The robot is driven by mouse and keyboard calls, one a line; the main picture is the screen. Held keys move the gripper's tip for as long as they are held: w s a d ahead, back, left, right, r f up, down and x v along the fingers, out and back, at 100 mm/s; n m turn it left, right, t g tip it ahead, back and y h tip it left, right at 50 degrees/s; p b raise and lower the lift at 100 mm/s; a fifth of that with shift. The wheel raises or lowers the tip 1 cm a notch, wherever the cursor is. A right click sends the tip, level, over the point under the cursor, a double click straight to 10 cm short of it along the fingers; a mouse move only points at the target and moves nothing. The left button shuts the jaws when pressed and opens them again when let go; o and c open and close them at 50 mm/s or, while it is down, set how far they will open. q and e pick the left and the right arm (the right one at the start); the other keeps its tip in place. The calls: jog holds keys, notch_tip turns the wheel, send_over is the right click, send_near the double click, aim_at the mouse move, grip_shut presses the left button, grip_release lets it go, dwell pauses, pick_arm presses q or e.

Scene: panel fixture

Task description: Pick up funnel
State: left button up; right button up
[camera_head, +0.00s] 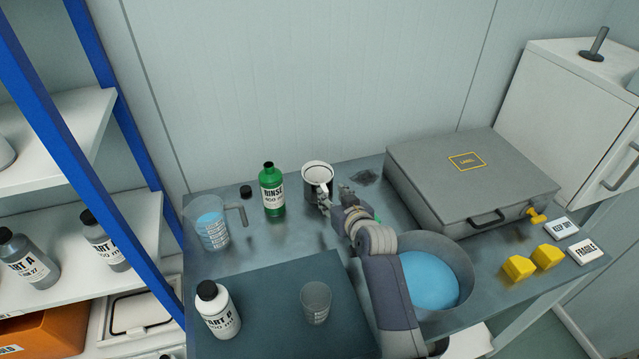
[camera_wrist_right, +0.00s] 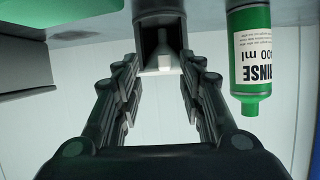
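A white, round-rimmed piece with dark parts (camera_head: 317,172), which looks like the funnel in a dark holder, stands near the back of the table by the wall. In the right wrist view, a pale tapered shape (camera_wrist_right: 164,55) inside a dark frame shows between the fingertips. My right gripper (camera_head: 334,201) is just in front and to the right of the funnel. Its fingers (camera_wrist_right: 160,75) are spread, with nothing clasped. It partly hides the funnel's lower part; I cannot tell whether they touch. My left gripper is not in view.
A green rinse bottle (camera_head: 272,190) stands close left of the funnel. A beaker with blue liquid (camera_head: 210,226), a white bottle (camera_head: 216,310) and a clear cup (camera_head: 316,302) are further left and front. A grey case (camera_head: 450,165) and blue-filled bowl (camera_head: 468,282) stand right.

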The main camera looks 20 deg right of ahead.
aim_at(327, 193)
jog(key=shift+a+x, duration=0.2)
jog(key=shift+x, duration=2.1)
jog(key=shift+r, duration=0.1)
grip_shut()
